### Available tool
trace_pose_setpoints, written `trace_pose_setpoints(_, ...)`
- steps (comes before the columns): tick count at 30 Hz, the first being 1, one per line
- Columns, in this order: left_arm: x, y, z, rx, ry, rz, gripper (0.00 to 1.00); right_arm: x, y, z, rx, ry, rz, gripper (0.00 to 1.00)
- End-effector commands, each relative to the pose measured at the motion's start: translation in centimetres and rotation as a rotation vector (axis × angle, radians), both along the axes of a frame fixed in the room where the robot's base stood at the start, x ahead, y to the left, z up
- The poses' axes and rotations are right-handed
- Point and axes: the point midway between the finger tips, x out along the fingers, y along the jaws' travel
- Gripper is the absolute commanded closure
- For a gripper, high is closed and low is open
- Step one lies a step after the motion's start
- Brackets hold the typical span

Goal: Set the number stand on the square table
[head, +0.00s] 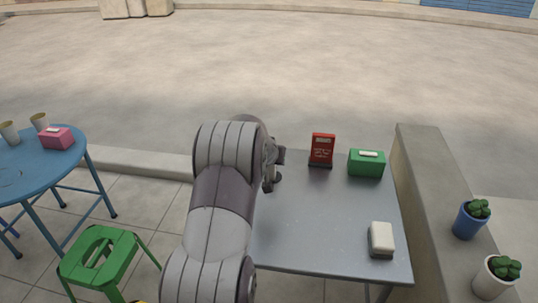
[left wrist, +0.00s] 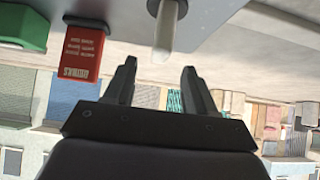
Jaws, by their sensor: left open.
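A red upright stand (head: 321,149) with pale markings and a dark base is on the grey square table (head: 330,225), near its far edge. It also shows upside down in the left wrist view (left wrist: 82,50), with lines of text. A pale upright piece on a round dark base (left wrist: 165,28) stands on the table in the left wrist view; my arm hides it in the head view. I cannot tell which of the two is the number stand. My left gripper (head: 273,168) is open and empty, left of the red stand; its fingertips (left wrist: 159,68) point toward the pale piece. My right gripper is out of view.
A green box (head: 366,163) is right of the red stand. A white block with a dark base (head: 381,240) is near the front right. A low wall (head: 415,165) borders the table's right. A blue round table (head: 25,170) and green stool (head: 98,255) are left. The table's middle is clear.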

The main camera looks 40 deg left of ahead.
Motion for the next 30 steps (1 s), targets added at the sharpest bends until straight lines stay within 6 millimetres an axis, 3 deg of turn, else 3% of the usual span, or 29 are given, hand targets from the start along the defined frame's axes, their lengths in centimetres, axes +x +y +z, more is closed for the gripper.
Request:
trace_pose_setpoints(1,-0.7,-0.4,1.1,0.001,-0.002,0.000,0.45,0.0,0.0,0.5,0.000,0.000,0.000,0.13)
trace_pose_setpoints(6,-2.6,-1.4,2.9,0.000,0.000,0.000,0.45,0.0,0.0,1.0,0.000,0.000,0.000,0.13)
trace_pose_setpoints(11,-3.1,-1.7,3.3,0.000,0.001,-0.001,0.45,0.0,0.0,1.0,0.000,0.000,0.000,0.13)
trace_pose_setpoints(13,-3.1,-2.8,3.0,-0.012,0.012,-0.020,0.45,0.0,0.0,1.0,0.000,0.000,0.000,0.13)
trace_pose_setpoints(14,-3.1,-4.2,2.9,-0.024,0.025,-0.045,0.45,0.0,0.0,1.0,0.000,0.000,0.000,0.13)
trace_pose_setpoints(17,-4.8,-12.4,1.5,-0.107,0.132,-0.187,0.45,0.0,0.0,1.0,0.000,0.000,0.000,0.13)
trace_pose_setpoints(18,-6.5,-16.3,0.8,-0.143,0.199,-0.254,0.45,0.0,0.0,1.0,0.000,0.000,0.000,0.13)
trace_pose_setpoints(19,-8.2,-19.1,0.2,-0.166,0.255,-0.300,0.45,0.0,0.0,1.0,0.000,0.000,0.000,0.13)
trace_pose_setpoints(21,-12.9,-24.2,-1.0,-0.197,0.392,-0.392,0.45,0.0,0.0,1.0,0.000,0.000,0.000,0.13)
trace_pose_setpoints(22,-15.1,-25.8,-1.4,-0.202,0.450,-0.421,0.45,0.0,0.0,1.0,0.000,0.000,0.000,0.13)
trace_pose_setpoints(24,-19.6,-28.2,-2.3,-0.196,0.565,-0.472,0.45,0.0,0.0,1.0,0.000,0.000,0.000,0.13)
trace_pose_setpoints(26,-22.4,-29.1,-2.7,-0.185,0.635,-0.495,0.45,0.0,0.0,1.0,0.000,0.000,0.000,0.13)
trace_pose_setpoints(28,-24.2,-29.4,-3.0,-0.173,0.680,-0.506,0.45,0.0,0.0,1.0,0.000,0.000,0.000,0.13)
trace_pose_setpoints(30,-24.8,-29.4,-3.1,-0.168,0.695,-0.508,0.45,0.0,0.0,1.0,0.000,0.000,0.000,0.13)
